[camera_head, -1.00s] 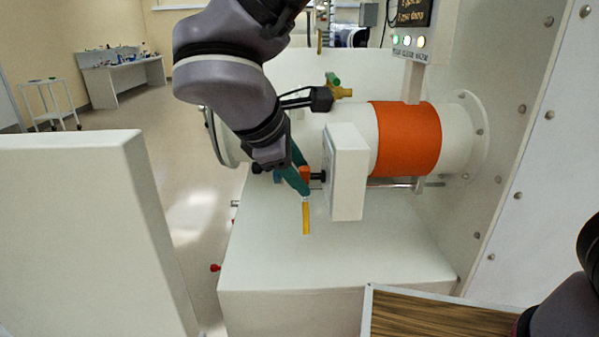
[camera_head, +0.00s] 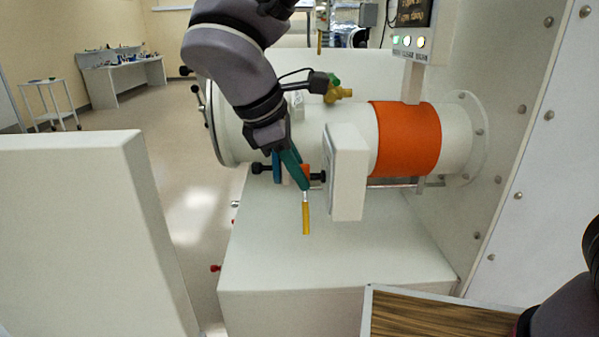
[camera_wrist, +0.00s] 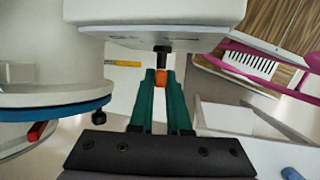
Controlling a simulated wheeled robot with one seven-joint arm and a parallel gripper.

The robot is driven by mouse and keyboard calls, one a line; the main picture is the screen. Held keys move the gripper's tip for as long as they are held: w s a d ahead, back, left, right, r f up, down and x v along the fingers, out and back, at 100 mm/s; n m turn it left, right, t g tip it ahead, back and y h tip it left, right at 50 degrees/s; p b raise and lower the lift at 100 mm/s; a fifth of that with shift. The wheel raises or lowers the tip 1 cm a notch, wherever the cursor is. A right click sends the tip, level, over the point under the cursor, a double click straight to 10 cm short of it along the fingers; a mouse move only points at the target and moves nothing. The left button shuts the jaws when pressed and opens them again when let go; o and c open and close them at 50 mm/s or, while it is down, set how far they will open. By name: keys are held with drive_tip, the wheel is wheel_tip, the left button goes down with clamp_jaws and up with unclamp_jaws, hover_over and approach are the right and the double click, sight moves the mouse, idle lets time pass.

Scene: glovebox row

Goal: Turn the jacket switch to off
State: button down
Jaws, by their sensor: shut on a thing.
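A white box (camera_head: 346,172) stands in front of a white cylinder with an orange band (camera_head: 406,139). A black stem (camera_head: 318,176) sticks out of the box's left side, with a small orange piece (camera_head: 304,171) beside it that looks like the switch handle. In the wrist view the black stem (camera_wrist: 162,57) comes out of the box (camera_wrist: 165,14), with the orange piece (camera_wrist: 160,78) just below it. My gripper (camera_head: 300,180) has teal fingers, shut on the orange piece. In the wrist view my gripper (camera_wrist: 160,88) partly hides it. Any switch marking is unreadable.
A brass valve with a green part (camera_head: 337,90) sits above the cylinder. A white panel (camera_head: 85,230) stands at left, and a wood-topped surface (camera_head: 430,316) is at lower right. The white bench top (camera_head: 385,240) is mostly clear.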

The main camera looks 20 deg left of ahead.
drive_tip(key=shift+w+a+r+n+g+h, duration=0.1)
drive_tip(key=shift+n+g+h, duration=0.1)
drive_tip(key=shift+g, duration=0.5)
drive_tip(key=shift+w+n+g+h, duration=0.1)
drive_tip(key=shift+g+h, duration=0.1)
drive_tip(key=shift+g, duration=0.5)
drive_tip(key=c, duration=0.9)
unclamp_jaws()
drive_tip(key=v, duration=1)
drive_tip(key=shift+a+r, duration=0.2)
drive_tip(key=shift+r, duration=0.2)
